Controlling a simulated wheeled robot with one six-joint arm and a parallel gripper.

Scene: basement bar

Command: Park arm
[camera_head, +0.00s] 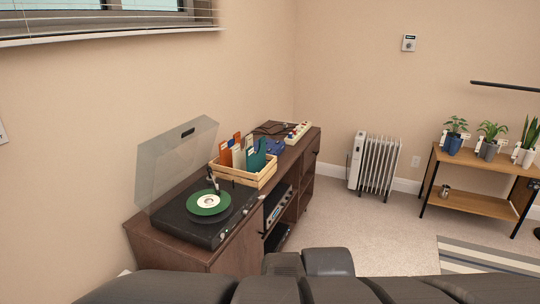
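No part that I can make out as my gripper shows in the head view. A dark grey, segmented, rounded shape (270,288) spans the bottom edge, with two blocky dark parts (328,262) rising from its middle. I cannot tell whether this shape is part of my own body or furniture. Whether the arm is folded or stretched out cannot be seen.
A brown cabinet (228,257) along the left wall holds a record player (190,224) with its lid raised and a wooden crate (262,177) of records. A white radiator (374,164) and a plant shelf (478,206) stand behind. Carpet (385,225) lies clear between.

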